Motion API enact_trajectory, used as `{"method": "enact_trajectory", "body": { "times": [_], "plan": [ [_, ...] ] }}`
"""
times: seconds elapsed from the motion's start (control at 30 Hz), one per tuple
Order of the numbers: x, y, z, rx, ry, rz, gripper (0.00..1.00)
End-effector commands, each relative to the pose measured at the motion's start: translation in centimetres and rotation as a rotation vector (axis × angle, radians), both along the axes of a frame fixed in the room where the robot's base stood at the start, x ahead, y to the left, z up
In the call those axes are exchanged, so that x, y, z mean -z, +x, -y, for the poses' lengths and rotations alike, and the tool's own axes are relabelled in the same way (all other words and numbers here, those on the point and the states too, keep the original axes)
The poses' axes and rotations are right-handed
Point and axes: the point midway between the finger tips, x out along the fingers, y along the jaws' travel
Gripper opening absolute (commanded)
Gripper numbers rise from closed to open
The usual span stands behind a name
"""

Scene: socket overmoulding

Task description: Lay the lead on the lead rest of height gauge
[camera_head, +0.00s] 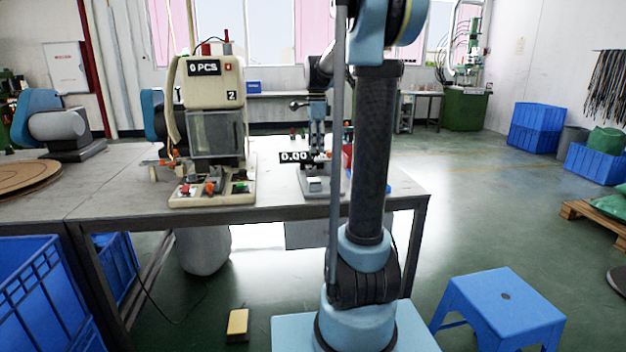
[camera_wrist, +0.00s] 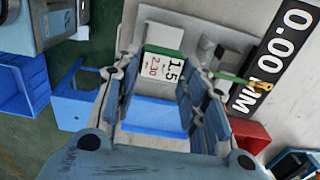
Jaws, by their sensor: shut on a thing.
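The height gauge stands on the right part of the table, with its black 0.00 display (camera_head: 296,157); the display also fills the right of the wrist view (camera_wrist: 283,55). Its pale metal block (camera_head: 314,186) shows below the display. My gripper (camera_head: 318,148) points down just above and behind it, partly hidden by my arm. In the wrist view my gripper (camera_wrist: 162,66) frames a card reading 1.5 and 2.30. A thin green piece with a yellow-orange end, seemingly the lead (camera_wrist: 232,79), sticks out past the right finger. The grip itself and the lead rest cannot be made out clearly.
A cream machine (camera_head: 213,84) marked 0 PCS stands left on the table, with a tray of small parts (camera_head: 212,199) before it. A red bin (camera_wrist: 251,136) and a blue tray (camera_wrist: 154,116) are close to my gripper. A blue stool (camera_head: 503,305) stands on the floor.

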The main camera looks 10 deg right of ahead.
Motion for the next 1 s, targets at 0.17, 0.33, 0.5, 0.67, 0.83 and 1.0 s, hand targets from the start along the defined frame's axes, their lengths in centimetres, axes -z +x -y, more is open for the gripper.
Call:
{"method": "enact_trajectory", "body": {
  "times": [0.17, 0.33, 0.5, 0.67, 0.83, 1.0],
  "plan": [
    [1.7, 0.0, 0.4, 0.006, 0.000, 0.000, 0.08],
    [4.4, 0.0, 0.6, 0.008, 0.000, 0.000, 0.08],
    [5.8, 0.0, 0.7, 0.009, 0.000, 0.000, 0.08],
    [7.4, 0.0, 0.7, 0.009, 0.000, 0.000, 0.08],
    [9.5, 0.0, 0.7, 0.009, 0.000, 0.000, 0.08],
    [10.0, 0.0, 0.7, 0.008, 0.000, 0.000, 0.08]
  ]
}}
